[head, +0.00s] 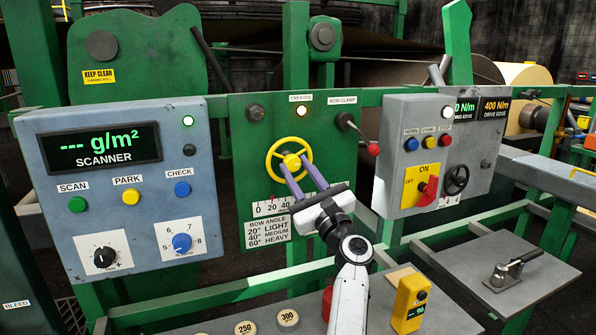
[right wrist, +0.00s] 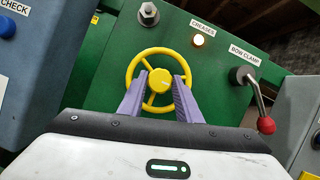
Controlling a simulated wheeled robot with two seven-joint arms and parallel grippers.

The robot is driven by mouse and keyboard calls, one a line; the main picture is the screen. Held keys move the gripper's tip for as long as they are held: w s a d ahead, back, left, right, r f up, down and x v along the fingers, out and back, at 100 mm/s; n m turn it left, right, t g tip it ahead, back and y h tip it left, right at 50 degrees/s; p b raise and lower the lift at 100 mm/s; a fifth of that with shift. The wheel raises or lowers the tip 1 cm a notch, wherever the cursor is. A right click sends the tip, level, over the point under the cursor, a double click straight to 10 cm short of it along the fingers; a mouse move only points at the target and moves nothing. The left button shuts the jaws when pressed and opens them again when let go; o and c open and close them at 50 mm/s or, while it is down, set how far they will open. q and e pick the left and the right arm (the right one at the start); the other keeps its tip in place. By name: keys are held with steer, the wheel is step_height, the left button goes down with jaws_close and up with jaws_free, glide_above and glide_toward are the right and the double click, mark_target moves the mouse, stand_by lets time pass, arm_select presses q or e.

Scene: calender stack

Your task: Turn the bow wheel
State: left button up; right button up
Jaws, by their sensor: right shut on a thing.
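The bow wheel (head: 270,152) is a yellow spoked handwheel on the green panel (head: 335,180). It also shows in the right wrist view (right wrist: 131,66). My right gripper (head: 292,166) comes from below, its two purple fingers reaching the wheel on both sides of its hub. It is shut on the wheel, and the fingers hide part of the lower rim. Below the wheel is a bow angle scale (head: 262,209) with a small red mark near 20; the gripper hides its right part. A plate (head: 267,229) lists 20 light, 40 medium and 60 heavy. My left gripper is not in view.
The bow clamp lever (head: 373,150) with a red ball sticks out right of the wheel. The creases lamp (head: 302,111) above is lit. The scanner box (head: 126,215) stands left, a grey control box (head: 403,135) right. A yellow handheld device (head: 408,304) is below.

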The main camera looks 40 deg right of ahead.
steer(key=shift+r, duration=0.1)
steer(key=o, duration=1)
steer(key=shift+o, duration=0.2)
